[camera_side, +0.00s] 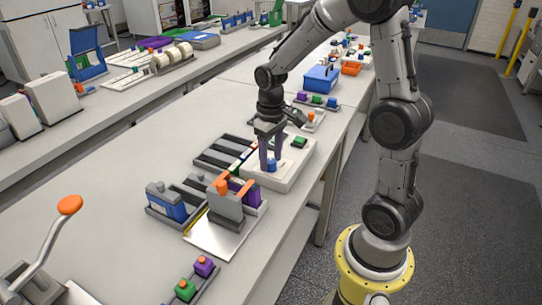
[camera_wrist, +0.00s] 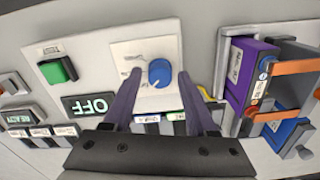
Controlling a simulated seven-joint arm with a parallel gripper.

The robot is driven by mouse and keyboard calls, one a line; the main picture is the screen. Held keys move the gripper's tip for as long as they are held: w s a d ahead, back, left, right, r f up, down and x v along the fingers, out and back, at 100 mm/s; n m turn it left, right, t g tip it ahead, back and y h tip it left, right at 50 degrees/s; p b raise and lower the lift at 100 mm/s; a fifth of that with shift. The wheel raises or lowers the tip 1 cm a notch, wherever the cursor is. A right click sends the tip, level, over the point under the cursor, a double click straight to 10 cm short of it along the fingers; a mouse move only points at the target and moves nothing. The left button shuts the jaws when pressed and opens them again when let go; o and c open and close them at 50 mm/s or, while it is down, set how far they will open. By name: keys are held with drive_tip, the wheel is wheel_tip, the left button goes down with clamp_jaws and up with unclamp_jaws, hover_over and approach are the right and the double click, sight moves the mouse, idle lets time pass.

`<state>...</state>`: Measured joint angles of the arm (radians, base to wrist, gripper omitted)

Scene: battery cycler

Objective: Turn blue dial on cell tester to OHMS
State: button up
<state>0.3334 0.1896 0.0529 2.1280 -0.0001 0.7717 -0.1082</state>
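The cell tester (camera_side: 297,172) is a pale box on the bench. Its blue dial (camera_side: 271,166) sits on the top, and it also shows in the wrist view (camera_wrist: 159,72) on a white label plate (camera_wrist: 133,48). The plate's markings are too small to read. My gripper (camera_side: 270,161) points down over the dial with its two purple fingers apart. In the wrist view one finger is on each side of the dial, with gaps showing; whether the tips reach its height I cannot tell. A small display (camera_wrist: 88,105) beside the dial reads OFF.
A green button (camera_wrist: 58,70) is on the tester, left of the dial in the wrist view. A clamp fixture with orange handles and a purple cell (camera_wrist: 250,70) stands close on the right. Slotted racks (camera_side: 222,156) lie beside the tester.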

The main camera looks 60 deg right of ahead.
clamp_jaws()
drive_tip(key=shift+m, duration=0.3)
drive_tip(key=m, duration=0.2)
drive_tip(key=shift+m, duration=0.4)
drive_tip(key=m, duration=0.4)
drive_tip(key=shift+r+m, duration=0.1)
drive_tip(key=shift+m, duration=0.2)
drive_tip(key=m, duration=0.4)
drive_tip(key=shift+m, duration=2.1)
